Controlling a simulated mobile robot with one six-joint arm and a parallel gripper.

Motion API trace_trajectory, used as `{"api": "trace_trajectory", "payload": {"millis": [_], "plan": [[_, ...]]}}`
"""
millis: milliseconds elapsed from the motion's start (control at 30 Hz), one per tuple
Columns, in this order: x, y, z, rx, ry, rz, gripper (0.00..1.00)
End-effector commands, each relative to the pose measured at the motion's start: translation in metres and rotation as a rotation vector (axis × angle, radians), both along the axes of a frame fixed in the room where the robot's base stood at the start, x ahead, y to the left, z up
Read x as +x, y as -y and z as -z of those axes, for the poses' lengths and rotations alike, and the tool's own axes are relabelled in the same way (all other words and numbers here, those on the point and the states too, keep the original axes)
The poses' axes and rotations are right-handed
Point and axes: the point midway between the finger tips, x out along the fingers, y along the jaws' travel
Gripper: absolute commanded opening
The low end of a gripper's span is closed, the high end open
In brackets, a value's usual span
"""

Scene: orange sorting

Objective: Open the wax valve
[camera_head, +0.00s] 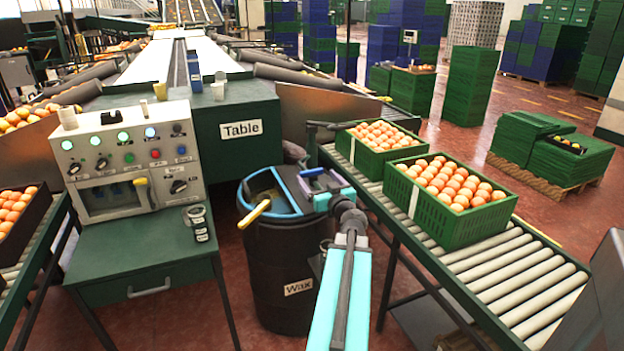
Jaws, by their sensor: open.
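A black drum (287,255) with a "Wax" label stands in the middle of the view, with a blue rim around its open top. A yellow handle (256,214) slants out at the drum's upper left; I cannot tell whether it is the wax valve. My teal arm reaches up from the bottom to the drum. My gripper (312,187) is over the right part of the drum's top, open, with the yellow handle apart from it to the left. The fingers are small and partly hidden by my wrist.
A control panel (127,160) with knobs, lights and another yellow handle (146,192) stands on a green table (150,262) at left. Green crates of oranges (452,190) sit on a roller conveyor (500,275) at right. Red floor shows between table and drum.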

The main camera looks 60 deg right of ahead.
Motion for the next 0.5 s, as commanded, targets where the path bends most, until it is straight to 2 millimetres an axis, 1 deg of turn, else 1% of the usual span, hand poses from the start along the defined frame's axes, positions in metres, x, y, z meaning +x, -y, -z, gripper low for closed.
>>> {"api": "trace_trajectory", "payload": {"millis": [33,200,500], "plan": [[0.005,0.006,0.000,0.000,0.000,0.000,0.84],[0.019,0.015,0.000,0.001,0.001,-0.001,0.84],[0.033,0.025,0.000,0.000,0.000,0.001,0.84]]}}
